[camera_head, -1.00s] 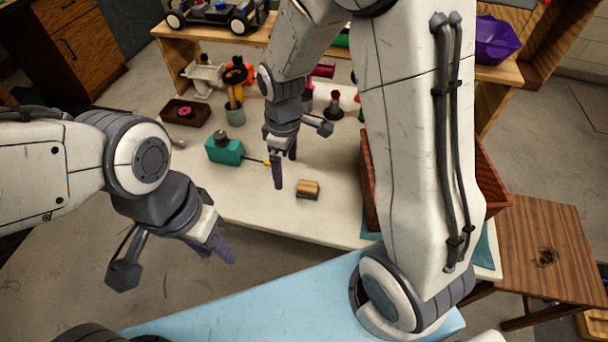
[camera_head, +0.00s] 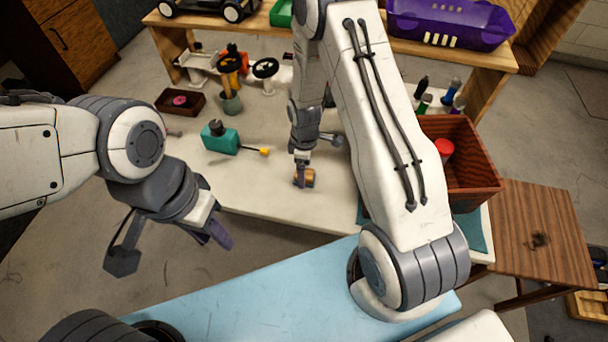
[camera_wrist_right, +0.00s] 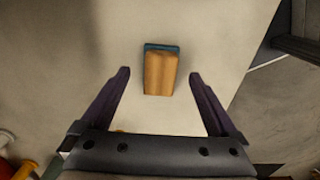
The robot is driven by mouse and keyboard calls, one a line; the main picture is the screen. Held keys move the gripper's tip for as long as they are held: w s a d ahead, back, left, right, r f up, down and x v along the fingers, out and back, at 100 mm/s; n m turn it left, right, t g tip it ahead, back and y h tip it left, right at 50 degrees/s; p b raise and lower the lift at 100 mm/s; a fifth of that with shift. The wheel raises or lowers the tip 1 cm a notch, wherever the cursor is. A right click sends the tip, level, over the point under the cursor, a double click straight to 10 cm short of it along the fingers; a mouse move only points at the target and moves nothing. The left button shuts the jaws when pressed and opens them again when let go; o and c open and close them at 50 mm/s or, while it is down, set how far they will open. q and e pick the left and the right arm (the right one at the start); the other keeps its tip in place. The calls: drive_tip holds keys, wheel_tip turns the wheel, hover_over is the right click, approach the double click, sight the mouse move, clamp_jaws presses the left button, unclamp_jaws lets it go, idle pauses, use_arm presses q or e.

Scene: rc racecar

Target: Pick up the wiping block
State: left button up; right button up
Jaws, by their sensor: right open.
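The wiping block (camera_head: 309,179) is a small tan wooden block with a teal underside. It lies on the white tabletop near the front edge. In the right wrist view the block (camera_wrist_right: 160,74) appears between the two dark purple fingertips, with a gap on both sides. My right gripper (camera_head: 301,174) is open and points down over the block, partly hiding it in the head view. I cannot tell its exact height above the table. My left gripper (camera_head: 215,232) hangs in front of the table at the left, away from the block. Its jaw opening is unclear.
A red-brown crate (camera_head: 478,198) stands to the right, behind my right arm. A dark tray (camera_head: 180,108) and a shelf (camera_head: 262,30) lie farther back.

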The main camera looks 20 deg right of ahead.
wheel_tip(320, 180, down, 2)
drive_tip(key=shift+f, duration=0.1)
drive_tip(key=c, duration=1.5)
drive_tip(key=shift+o, duration=0.2)
wheel_tip(320, 180, up, 10)
drive_tip(key=shift+r+b, duration=0.1)
drive_tip(key=shift+b, duration=0.3)
